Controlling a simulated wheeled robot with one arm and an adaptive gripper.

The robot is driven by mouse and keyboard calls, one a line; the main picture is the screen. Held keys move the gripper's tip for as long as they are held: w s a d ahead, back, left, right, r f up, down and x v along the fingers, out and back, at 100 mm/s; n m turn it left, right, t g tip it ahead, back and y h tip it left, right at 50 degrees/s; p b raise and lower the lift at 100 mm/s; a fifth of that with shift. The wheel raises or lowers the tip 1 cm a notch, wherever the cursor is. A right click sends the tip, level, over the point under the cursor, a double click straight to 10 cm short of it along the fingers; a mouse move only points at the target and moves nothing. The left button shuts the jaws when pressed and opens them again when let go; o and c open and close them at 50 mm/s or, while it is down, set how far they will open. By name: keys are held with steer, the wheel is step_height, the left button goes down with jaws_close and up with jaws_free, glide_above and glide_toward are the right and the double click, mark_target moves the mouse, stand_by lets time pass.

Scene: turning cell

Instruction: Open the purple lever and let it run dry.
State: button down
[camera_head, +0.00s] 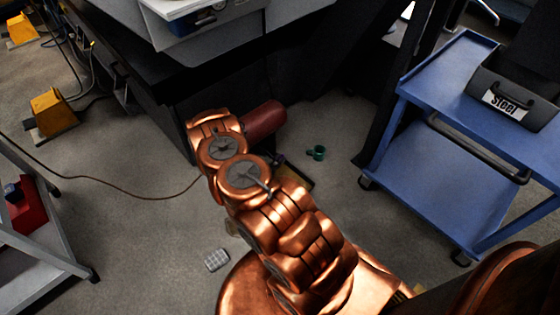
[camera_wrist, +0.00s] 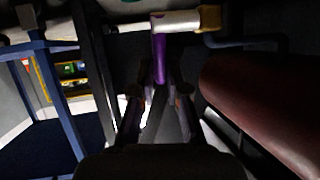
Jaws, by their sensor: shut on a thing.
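The purple lever (camera_wrist: 159,62) shows in the wrist view, hanging down from a pale valve body (camera_wrist: 180,22) with a brass-coloured end (camera_wrist: 210,18). My gripper (camera_wrist: 160,90) is shut on the lower part of the lever, one finger on each side. The lever points roughly straight down in the picture, across the pale body. In the head view my copper arm hides the gripper and most of what it holds. Whether anything flows from the valve cannot be seen.
A dark red cylinder (camera_wrist: 262,105) lies close on the right in the wrist view; a red cylinder (camera_head: 264,121) shows beside my arm in the head view. A blue cart (camera_head: 440,185) stands right, with a small green object (camera_head: 318,153) on the floor before it.

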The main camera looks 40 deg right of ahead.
steer(key=h+b, duration=0.1)
steer(key=a+h+b, duration=0.1)
steer(key=shift+s+f+b, duration=0.1)
steer(key=shift+f+b, duration=0.2)
steer(key=shift+b, duration=0.1)
steer(key=shift+a+r+h, duration=0.1)
steer(key=shift+h, duration=0.2)
steer(key=c, duration=1.2)
jaws_free()
steer(key=shift+a, duration=0.15)
steer(key=v, duration=1.1)
steer(key=shift+a+r, duration=0.1)
steer(key=shift+a, duration=0.25)
